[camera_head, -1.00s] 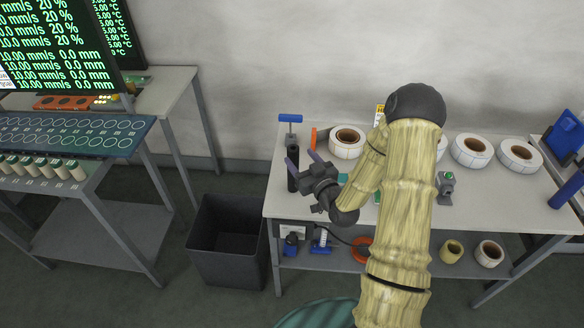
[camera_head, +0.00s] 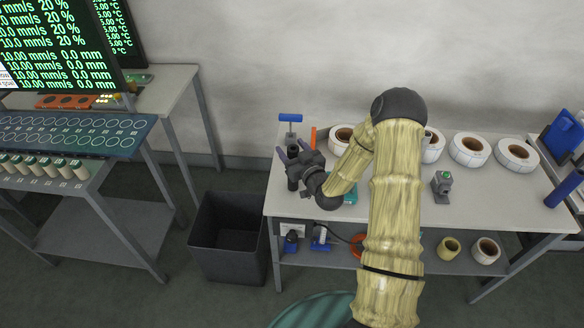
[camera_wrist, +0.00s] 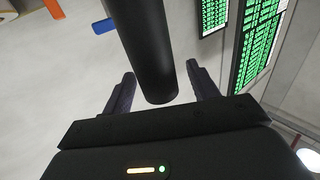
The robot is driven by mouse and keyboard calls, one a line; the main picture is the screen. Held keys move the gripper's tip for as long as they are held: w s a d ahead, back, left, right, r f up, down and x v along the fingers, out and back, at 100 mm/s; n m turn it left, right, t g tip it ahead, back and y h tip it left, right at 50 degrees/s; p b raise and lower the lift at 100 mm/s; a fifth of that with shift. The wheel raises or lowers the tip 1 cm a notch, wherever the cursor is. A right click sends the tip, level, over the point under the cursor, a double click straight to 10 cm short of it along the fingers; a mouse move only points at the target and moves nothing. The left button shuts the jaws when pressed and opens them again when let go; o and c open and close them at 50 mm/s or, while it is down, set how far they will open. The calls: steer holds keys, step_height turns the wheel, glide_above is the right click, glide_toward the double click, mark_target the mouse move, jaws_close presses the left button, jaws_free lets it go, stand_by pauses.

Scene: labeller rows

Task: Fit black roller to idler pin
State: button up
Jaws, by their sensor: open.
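The black roller (camera_head: 293,180) stands upright at the left end of the table, partly hidden by my gripper in the head view. In the wrist view the black roller (camera_wrist: 150,50) lies between the two dark fingers, with a gap on each side. My gripper (camera_head: 287,154) is open around it and does not pinch it; it also shows in the wrist view (camera_wrist: 160,82). A blue-handled T-shaped part (camera_head: 291,118) stands just behind the roller, and its blue end (camera_wrist: 103,26) shows in the wrist view. I cannot make out which part is the idler pin.
Several white label rolls (camera_head: 470,150) line the table's back. A small grey stand with a green button (camera_head: 442,184) is on the right. An orange upright piece (camera_head: 313,137) is near the T-shaped part. A dark bin (camera_head: 230,238) stands on the floor left of the table (camera_head: 480,205).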

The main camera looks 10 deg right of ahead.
stand_by(0.4)
jaws_close()
steer(key=shift+r, duration=0.1)
step_height(320, 180, up, 10)
steer(key=b, duration=0.1)
stand_by(0.6)
stand_by(0.6)
